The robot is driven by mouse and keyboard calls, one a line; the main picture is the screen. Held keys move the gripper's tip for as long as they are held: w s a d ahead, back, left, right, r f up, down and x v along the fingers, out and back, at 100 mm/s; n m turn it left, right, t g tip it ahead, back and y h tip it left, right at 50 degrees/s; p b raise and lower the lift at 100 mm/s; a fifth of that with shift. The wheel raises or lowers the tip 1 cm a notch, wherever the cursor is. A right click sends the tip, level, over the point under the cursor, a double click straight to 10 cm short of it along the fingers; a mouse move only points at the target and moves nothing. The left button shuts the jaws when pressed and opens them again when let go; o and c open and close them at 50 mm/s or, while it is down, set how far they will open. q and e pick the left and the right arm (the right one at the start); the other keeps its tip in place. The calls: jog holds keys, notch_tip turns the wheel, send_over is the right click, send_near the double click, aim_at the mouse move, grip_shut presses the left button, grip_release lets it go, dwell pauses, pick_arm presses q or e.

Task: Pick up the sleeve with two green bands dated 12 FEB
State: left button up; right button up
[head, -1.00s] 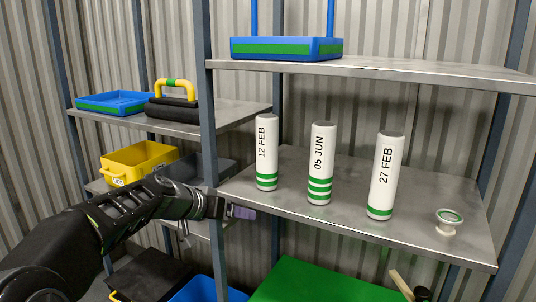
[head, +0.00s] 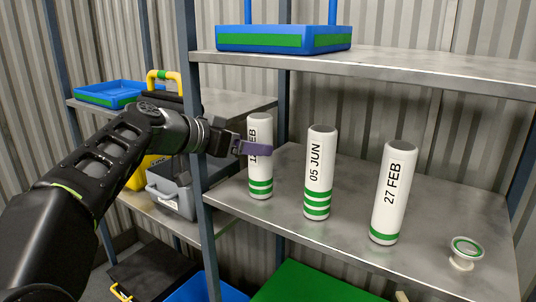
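The 12 FEB sleeve (head: 260,170), white with two green bands near its foot, stands upright at the left of the middle shelf. My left gripper (head: 257,148) reaches in from the left at the sleeve's upper half. One purple finger crosses in front of the sleeve and covers part of its date. The other finger is hidden, so I cannot tell whether the gripper is closed on the sleeve or touching it. My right gripper is not in view.
The 05 JUN sleeve (head: 320,172) with three bands stands close to the right, then the 27 FEB sleeve (head: 393,192) with one band. A small white cup-like piece (head: 465,252) is farther right. A shelf post (head: 188,100) stands left; an upper shelf (head: 400,72) is overhead.

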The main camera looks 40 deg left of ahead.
pick_arm(q)
jog(key=shift+p+x, duration=0.45)
jog(key=shift+x, duration=0.75)
jog(key=p+x, duration=0.3)
jog(key=x, duration=0.2)
jog(key=shift+w+r, duration=0.1)
jog(key=shift+w, duration=0.1)
grip_shut()
dwell(0.6)
